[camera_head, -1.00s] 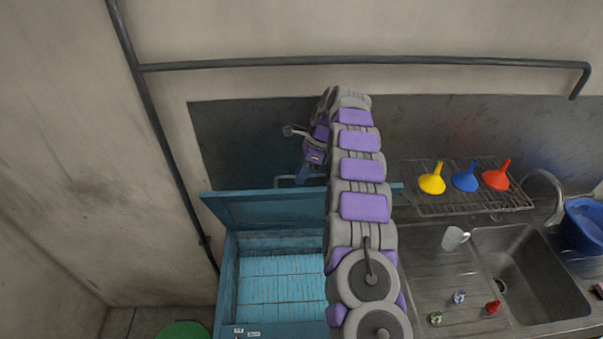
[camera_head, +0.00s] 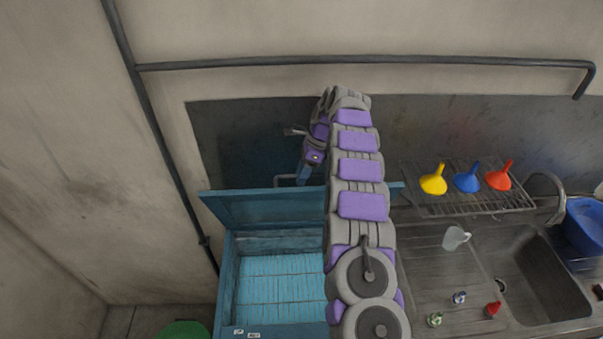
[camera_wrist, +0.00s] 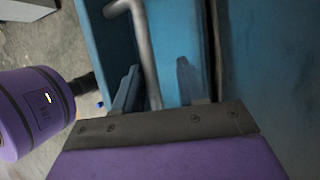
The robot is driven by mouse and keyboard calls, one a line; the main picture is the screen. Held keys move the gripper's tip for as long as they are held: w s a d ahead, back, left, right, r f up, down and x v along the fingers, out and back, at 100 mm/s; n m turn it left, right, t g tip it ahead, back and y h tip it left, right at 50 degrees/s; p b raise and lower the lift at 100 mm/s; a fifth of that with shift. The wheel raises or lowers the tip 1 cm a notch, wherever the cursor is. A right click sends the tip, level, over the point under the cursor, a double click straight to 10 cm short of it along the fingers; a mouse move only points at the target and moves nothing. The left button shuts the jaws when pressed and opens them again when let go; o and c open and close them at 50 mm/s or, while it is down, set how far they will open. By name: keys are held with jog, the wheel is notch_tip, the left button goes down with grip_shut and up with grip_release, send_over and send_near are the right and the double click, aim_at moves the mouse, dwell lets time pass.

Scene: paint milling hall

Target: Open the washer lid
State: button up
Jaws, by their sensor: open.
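The blue washer (camera_head: 228,285) stands left of the sink. Its lid (camera_head: 255,208) is raised and tilted up at the back, showing a light blue slatted inside (camera_head: 270,280). A grey bar handle (camera_head: 283,179) stands at the lid's upper edge, and it also shows in the wrist view (camera_wrist: 145,50). My gripper (camera_head: 303,176) is by this handle, partly behind my arm. In the wrist view my gripper (camera_wrist: 156,85) is open, with one finger on each side of the bar. I cannot tell whether they touch it. My arm hides the right part of the lid and washer.
A steel sink (camera_head: 530,270) lies at right, with small bottles and a clear cup (camera_head: 456,238) on its drainer. A wire rack (camera_head: 470,200) holds yellow, blue and red funnels. A blue basin (camera_head: 585,225) is at far right. A pipe (camera_head: 350,61) crosses the wall.

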jog(key=shift+s+r, duration=0.15)
jog(key=shift+r, duration=0.05)
jog(key=s+d+r+b, duration=0.1)
jog(key=s+r+b, duration=0.1)
jog(key=s, duration=0.5)
jog(key=s+d+r+b, duration=0.1)
jog(key=s+r+b, duration=0.1)
jog(key=s, duration=0.6)
jog(key=shift+s+r+b, duration=0.3)
jog(key=shift+b, duration=0.05)
dwell(1.0)
dwell(0.5)
